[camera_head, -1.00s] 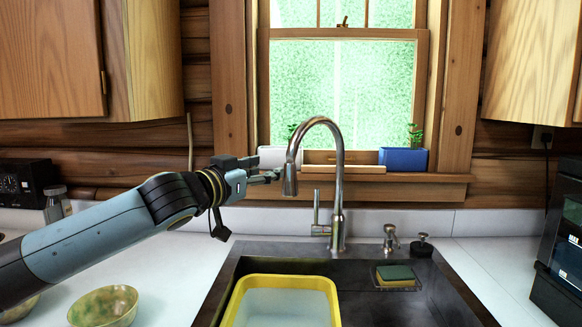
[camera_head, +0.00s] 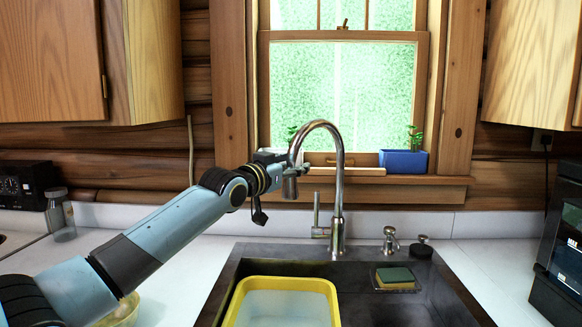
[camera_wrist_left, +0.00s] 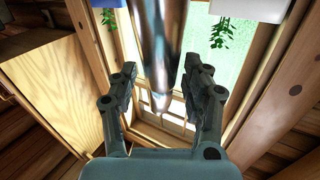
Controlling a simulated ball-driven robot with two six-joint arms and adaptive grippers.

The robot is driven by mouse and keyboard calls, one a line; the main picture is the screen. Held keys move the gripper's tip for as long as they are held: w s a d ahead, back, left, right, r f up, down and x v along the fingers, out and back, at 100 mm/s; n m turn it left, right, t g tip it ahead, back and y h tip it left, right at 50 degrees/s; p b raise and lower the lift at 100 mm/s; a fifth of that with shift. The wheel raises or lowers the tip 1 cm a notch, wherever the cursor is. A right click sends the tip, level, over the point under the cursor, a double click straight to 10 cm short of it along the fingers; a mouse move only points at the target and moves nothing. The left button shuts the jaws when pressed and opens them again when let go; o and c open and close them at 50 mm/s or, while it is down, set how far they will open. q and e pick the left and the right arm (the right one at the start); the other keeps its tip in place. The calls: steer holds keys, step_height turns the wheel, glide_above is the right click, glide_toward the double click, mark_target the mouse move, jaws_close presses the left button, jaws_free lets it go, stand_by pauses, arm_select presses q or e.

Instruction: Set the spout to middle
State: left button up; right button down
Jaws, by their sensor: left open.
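The chrome faucet rises behind the sink, and its arched spout (camera_head: 338,160) bends over to the left, with the spout end hanging on the left side. My left gripper (camera_head: 297,168) is at the hanging spout end in the head view. In the left wrist view the metal spout (camera_wrist_left: 155,50) runs between the two spread fingers of my left gripper (camera_wrist_left: 162,95), with a gap visible on each side. The fingers are open. The faucet's lever (camera_head: 317,212) stands upright left of the spout's base. My right gripper is not in view.
The dark sink (camera_head: 365,262) holds a yellow tub (camera_head: 276,282) on the left and a sponge (camera_head: 395,275) at the back right. A soap dispenser (camera_head: 390,238) stands right of the faucet. A blue planter (camera_head: 403,161) sits on the window sill.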

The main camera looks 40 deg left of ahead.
arm_select(q)
jaws_close()
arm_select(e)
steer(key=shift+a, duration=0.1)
arm_select(q)
steer(key=shift+d, duration=0.1)
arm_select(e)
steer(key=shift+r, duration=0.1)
